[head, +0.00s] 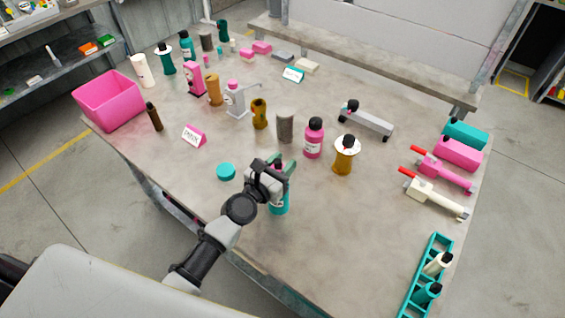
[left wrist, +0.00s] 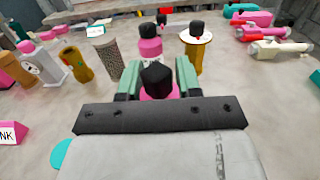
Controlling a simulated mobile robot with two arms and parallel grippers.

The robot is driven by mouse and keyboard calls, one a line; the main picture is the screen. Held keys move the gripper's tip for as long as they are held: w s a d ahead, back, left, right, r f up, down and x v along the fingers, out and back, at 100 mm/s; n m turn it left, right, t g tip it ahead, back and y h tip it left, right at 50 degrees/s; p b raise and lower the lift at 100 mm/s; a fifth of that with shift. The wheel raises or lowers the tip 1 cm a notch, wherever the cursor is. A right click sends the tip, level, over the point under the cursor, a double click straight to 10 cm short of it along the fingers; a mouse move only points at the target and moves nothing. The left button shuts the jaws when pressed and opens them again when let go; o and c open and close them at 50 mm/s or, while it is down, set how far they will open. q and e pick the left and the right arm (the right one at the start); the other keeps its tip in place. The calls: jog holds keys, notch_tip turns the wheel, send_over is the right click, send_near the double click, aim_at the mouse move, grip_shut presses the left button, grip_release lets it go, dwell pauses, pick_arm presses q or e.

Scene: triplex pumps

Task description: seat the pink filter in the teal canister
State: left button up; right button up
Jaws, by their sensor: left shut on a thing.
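My left gripper (head: 283,172) is over the teal canister (head: 279,206), which stands upright near the table's front edge. Its green fingers, also in the left wrist view (left wrist: 158,82), are shut on the pink filter (left wrist: 158,94). The filter has a black top and shows between the fingers. Its lower end is hidden in both views, so I cannot tell how far it is inside the canister. A round teal lid (head: 226,172) lies flat on the table to the left of the canister. It shows partly at the lower left of the left wrist view (left wrist: 61,155). My right gripper is not in view.
Behind the gripper stand a grey cylinder (head: 285,128), a pink bottle (head: 314,140) and an amber bottle with a white disc (head: 345,158). A pink bin (head: 110,101) is at the left. A teal rack (head: 411,290) is at the right front.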

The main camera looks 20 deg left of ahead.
pick_arm(q)
jog(key=o, duration=1)
jog(key=b+v, duration=0.1)
jog(key=v, duration=0.9)
jog(key=shift+r, duration=0.1)
